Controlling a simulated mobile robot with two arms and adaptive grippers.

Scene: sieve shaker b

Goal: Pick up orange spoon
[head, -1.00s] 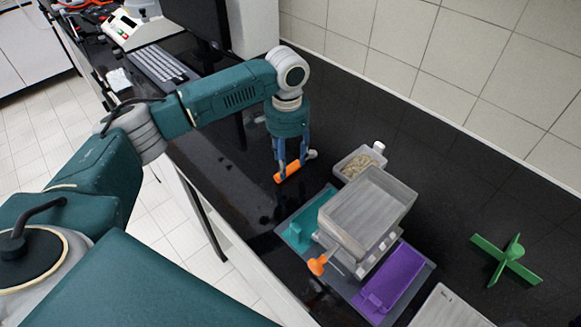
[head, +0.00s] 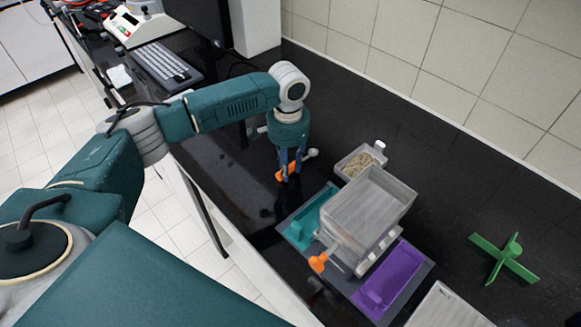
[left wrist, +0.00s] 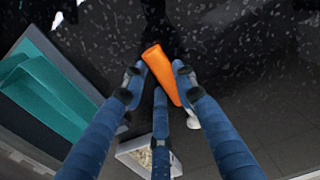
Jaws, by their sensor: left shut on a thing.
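The orange spoon's handle (head: 285,174) shows at the fingertips of my left gripper (head: 291,176) in the head view, low over the black bench. A pale end, likely its scoop (head: 312,153), sticks out to the right of the fingers. In the left wrist view the orange spoon handle (left wrist: 161,72) lies between the fingers of my left gripper (left wrist: 157,80), which are shut on it. Its lower end is partly hidden by the fingers. Whether it touches the bench is hard to tell. My right gripper is not in view.
The sieve shaker with a clear grey box (head: 370,208) stands to the right, with an orange knob (head: 318,263). A teal tray (head: 311,217) and purple tray (head: 391,279) flank it. A small tub of grains (head: 358,162) and a green cross piece (head: 506,258) lie beyond.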

